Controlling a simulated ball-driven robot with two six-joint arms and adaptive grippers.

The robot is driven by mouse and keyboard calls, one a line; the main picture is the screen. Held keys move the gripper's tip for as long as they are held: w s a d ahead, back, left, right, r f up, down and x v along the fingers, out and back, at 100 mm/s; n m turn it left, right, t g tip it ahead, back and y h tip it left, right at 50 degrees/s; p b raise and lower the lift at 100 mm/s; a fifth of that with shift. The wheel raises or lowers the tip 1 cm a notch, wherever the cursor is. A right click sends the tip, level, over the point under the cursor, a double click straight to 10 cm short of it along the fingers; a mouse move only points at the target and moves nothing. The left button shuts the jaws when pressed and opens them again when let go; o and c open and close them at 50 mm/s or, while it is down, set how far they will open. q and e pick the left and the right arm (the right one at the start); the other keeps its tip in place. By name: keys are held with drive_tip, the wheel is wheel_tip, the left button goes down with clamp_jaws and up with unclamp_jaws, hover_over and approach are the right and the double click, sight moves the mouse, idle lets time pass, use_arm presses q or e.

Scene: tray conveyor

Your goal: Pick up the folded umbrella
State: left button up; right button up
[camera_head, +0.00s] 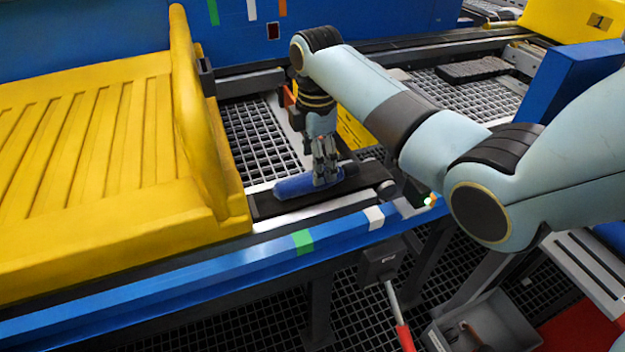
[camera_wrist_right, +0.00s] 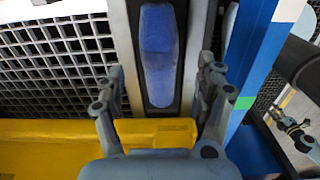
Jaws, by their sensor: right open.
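The folded umbrella (camera_head: 295,187) is a short blue bundle lying flat on a dark strip of the conveyor, beside the yellow tray. In the right wrist view the umbrella (camera_wrist_right: 160,50) lies lengthwise between my right fingers, with a gap showing on each side. My right gripper (camera_head: 326,176) points down over the umbrella's right part and hides some of it. In the wrist view the right gripper (camera_wrist_right: 160,70) is open, with nothing held. I cannot tell how far its fingertips are above the strip. My left gripper is not in view.
A large yellow tray (camera_head: 186,110) with a raised wall stands close left of the umbrella. A blue rail (camera_head: 265,252) with green and white marks runs along the front. Dark grating (camera_head: 262,140) lies behind. A grey bin (camera_head: 490,322) sits low at the bottom right.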

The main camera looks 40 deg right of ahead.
drive_tip(key=shift+f, duration=0.4)
drive_tip(key=f, duration=0.3)
drive_tip(key=shift+d+f+b, duration=0.2)
drive_tip(key=shift+f+b, duration=0.2)
drive_tip(key=shift+f, duration=0.5)
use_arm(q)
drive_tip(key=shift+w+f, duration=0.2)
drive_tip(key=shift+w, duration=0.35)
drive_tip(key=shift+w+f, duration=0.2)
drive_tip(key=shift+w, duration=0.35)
use_arm(e)
drive_tip(key=c, duration=0.4)
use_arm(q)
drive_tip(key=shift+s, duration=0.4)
use_arm(e)
drive_tip(key=shift+r, duration=0.1)
clamp_jaws()
